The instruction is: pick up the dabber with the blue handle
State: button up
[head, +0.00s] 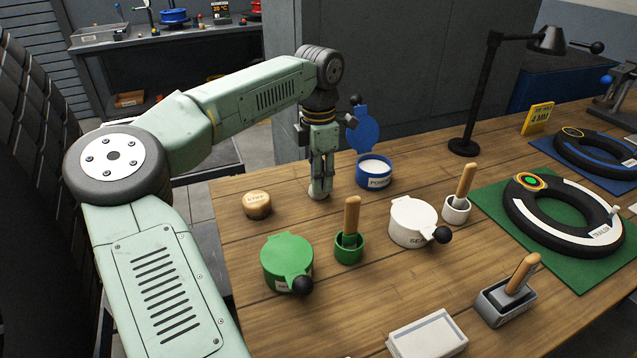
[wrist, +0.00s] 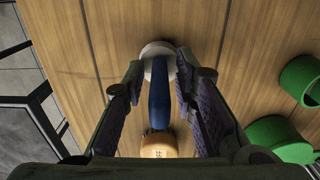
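The dabber with the blue handle (wrist: 159,95) stands between the two fingers of my gripper (wrist: 160,78) in the wrist view. My gripper (head: 320,183) points down there and hides the blue handle. The fingers are open, with a gap on each side of the handle. I cannot tell whether the white piece is the dabber's pad or a holder.
A wooden puck (head: 257,205) lies left of my gripper. A blue pot (head: 374,174) with its lid raised stands close on the right. A green pot (head: 287,264), a wooden-handled dabber in a green cup (head: 349,246) and a white pot (head: 412,222) stand nearer the front.

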grip_shut()
dwell(0.3)
notch_tip(320, 180, up, 10)
jog(key=shift+b, duration=0.9)
